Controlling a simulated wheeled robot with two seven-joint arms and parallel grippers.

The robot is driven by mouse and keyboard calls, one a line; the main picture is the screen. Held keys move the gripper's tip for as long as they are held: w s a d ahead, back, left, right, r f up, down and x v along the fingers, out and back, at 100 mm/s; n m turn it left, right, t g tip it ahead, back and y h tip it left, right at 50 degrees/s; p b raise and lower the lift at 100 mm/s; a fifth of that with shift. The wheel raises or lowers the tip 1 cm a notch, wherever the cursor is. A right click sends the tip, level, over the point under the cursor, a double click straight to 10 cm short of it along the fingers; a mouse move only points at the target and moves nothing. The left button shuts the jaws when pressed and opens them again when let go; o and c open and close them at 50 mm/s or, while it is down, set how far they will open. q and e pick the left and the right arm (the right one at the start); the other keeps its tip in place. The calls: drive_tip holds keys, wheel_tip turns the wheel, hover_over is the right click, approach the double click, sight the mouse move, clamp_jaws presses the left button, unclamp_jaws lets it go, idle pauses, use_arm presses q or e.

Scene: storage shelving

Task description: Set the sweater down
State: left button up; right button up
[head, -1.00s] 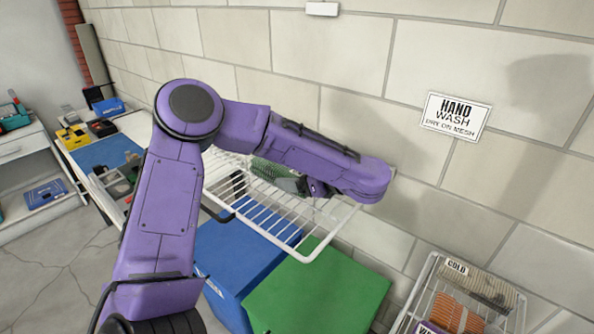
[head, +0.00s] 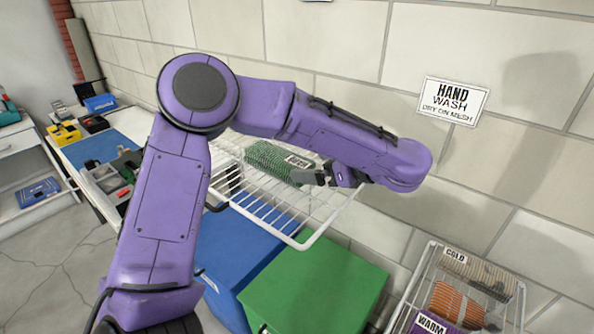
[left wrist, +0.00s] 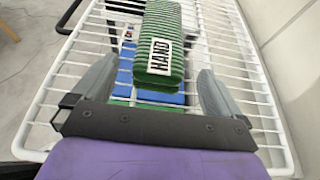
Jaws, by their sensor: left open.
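The sweater is a folded green ribbed bundle (head: 272,162) with a white label, lying on the white wire mesh rack (head: 262,212). In the left wrist view the sweater (left wrist: 160,35) shows its "HAND" label facing my gripper. My left gripper (head: 318,178) is at the right end of the sweater, low over the rack. In the left wrist view my left gripper (left wrist: 158,75) is open, with one finger on each side of the sweater's near end and a gap on both sides. My right gripper is not in view.
A wall sign (head: 454,101) reads "HAND WASH DRY ON MESH". Blue (head: 232,250) and green (head: 315,285) boxes stand below the rack. A white wire basket (head: 412,290) at right has "COLD" and "WARM" labels and an orange knit bundle (head: 458,302). A bench with tools is at left.

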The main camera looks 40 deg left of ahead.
use_arm(q)
drive_tip(key=shift+b+v, duration=0.4)
drive_tip(key=shift+v, duration=1.9)
